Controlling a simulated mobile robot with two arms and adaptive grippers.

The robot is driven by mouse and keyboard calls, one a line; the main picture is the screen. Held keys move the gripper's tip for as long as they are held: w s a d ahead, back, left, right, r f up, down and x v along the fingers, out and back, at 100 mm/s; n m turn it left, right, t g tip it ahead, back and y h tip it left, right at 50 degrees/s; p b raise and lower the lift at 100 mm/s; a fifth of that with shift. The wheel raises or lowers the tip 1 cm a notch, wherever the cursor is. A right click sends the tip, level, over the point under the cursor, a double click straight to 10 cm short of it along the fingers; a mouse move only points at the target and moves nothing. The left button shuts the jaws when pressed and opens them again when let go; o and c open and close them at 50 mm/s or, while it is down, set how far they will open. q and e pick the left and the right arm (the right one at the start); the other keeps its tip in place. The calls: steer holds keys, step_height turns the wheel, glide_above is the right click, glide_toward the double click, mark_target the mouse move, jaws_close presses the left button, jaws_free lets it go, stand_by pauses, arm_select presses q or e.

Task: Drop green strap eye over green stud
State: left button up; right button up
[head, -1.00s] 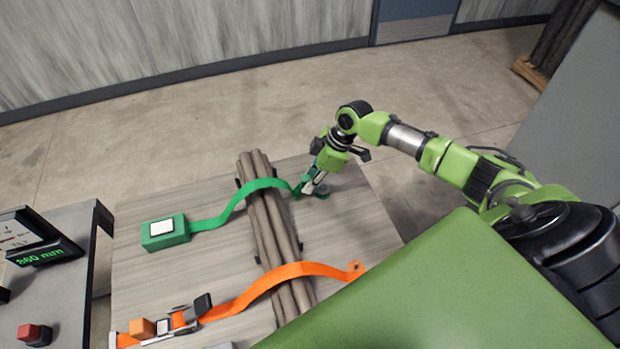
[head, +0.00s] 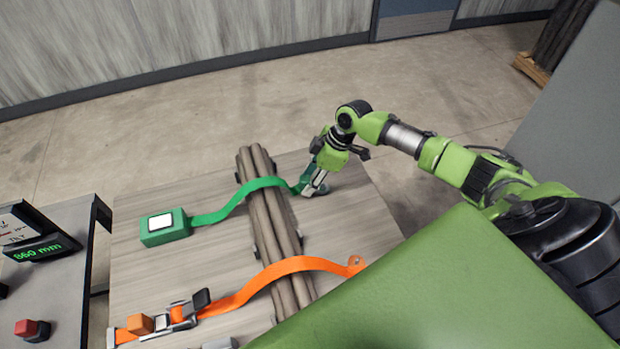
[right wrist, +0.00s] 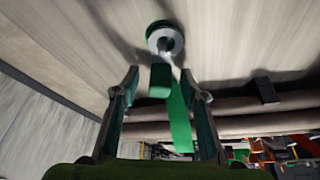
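The green strap (head: 232,203) runs from a green box (head: 165,229) over the bundle of bars to my right gripper (head: 311,188). In the right wrist view the fingers of my right gripper (right wrist: 160,76) stand apart, with gaps to the strap's green tab (right wrist: 160,80) between them. Just beyond the fingertips, a grey ring at the strap end (right wrist: 165,38) overlaps the green stud (right wrist: 162,42), which seems to show inside it. How far down the ring sits is unclear. In the head view the gripper mostly hides the stud. My left gripper is not in view.
A bundle of brown bars (head: 270,220) crosses the table (head: 205,270). An orange strap (head: 250,289) lies over it nearer me, its free eye (head: 355,265) at the right. A side desk with a display (head: 45,250) stands at the left.

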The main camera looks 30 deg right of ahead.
steer(key=v, duration=1.2)
